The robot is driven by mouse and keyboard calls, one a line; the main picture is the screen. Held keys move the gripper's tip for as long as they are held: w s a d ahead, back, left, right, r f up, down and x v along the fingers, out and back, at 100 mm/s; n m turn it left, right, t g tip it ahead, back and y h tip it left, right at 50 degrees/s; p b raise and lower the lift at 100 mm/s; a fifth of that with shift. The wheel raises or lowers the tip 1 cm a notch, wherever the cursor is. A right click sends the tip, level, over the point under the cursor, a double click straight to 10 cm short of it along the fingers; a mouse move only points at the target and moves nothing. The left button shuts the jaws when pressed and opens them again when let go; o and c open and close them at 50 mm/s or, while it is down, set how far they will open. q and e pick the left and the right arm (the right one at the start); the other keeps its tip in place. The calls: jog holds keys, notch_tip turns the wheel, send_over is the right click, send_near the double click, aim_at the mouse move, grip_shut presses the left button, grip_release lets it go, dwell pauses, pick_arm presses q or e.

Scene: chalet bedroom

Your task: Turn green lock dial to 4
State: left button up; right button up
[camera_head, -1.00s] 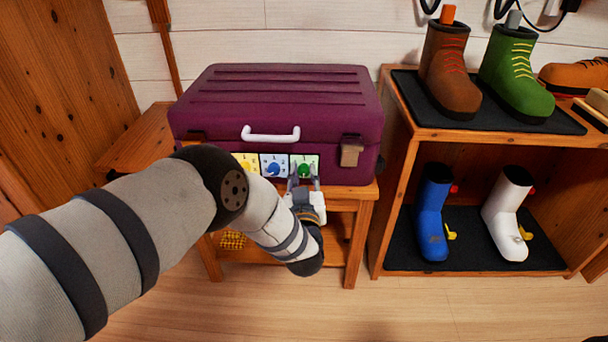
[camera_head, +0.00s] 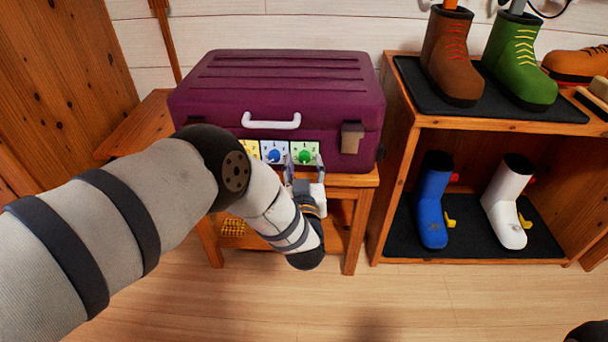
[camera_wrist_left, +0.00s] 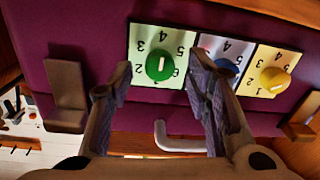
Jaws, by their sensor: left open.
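The green lock dial (camera_head: 305,156) sits on a pale numbered plate, rightmost of the suitcase's dials in the head view. In the left wrist view, the green dial (camera_wrist_left: 159,66) shows a white mark, seen upside down, with digits around it. I cannot tell for certain which digit the mark points to. My left gripper (camera_head: 305,170) is open just in front of and slightly below the dial. In the left wrist view its fingers (camera_wrist_left: 158,78) stand apart on either side of the dial, not closed on it.
The blue dial (camera_wrist_left: 224,66) and yellow dial (camera_wrist_left: 274,79) are beside the green one. The purple suitcase (camera_head: 280,85) with a white handle (camera_head: 271,122) stands on a wooden table (camera_head: 350,181). A boot shelf (camera_head: 470,128) stands to the right; the floor in front is clear.

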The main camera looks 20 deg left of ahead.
pick_arm(q)
jog(key=v, duration=1)
jog(key=shift+s, duration=0.25)
jog(key=shift+d, duration=0.1)
